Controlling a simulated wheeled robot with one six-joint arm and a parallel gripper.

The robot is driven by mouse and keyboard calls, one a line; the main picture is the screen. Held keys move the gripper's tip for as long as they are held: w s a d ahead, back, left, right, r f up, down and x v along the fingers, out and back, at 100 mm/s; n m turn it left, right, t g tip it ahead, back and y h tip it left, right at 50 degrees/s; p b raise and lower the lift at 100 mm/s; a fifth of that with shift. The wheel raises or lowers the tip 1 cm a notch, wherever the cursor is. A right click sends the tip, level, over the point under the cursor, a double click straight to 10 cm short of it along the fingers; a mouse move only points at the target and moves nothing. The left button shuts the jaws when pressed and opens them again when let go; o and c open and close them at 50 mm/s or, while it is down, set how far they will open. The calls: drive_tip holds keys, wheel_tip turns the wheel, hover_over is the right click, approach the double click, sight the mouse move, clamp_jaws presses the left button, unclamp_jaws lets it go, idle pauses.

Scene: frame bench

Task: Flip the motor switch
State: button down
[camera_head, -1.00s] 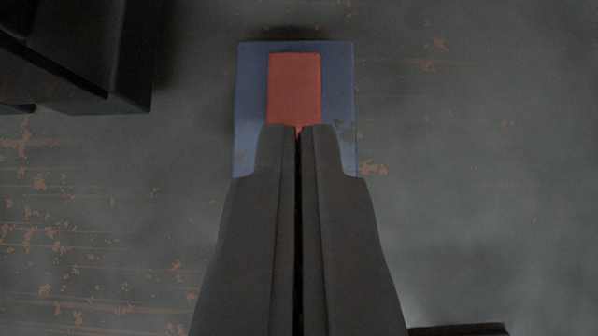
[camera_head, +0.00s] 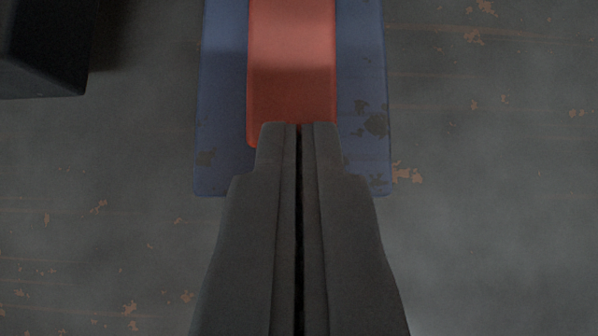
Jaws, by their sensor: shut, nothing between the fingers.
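The motor switch is a red rocker (camera_head: 291,70) on a blue plate (camera_head: 222,120), at the top centre of the view. The upper end of both is cut off by the frame edge. My gripper (camera_head: 299,126) is shut and empty, pointing up the picture. Its fingertips overlap the lower end of the red rocker in the view and hide part of it. I cannot tell whether they touch it. The blue plate has dark worn patches on its right side.
A black block (camera_head: 45,45) stands at the top left, apart from the switch. The grey surface (camera_head: 490,200) around the plate has rusty worn patches and is clear on the right and lower left.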

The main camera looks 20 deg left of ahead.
drive_tip(key=shift+f, duration=0.1)
idle(0.3)
drive_tip(key=shift+r, duration=0.7)
drive_tip(key=shift+r, duration=0.15)
drive_tip(key=v, duration=1.3)
drive_tip(key=shift+r, duration=0.1)
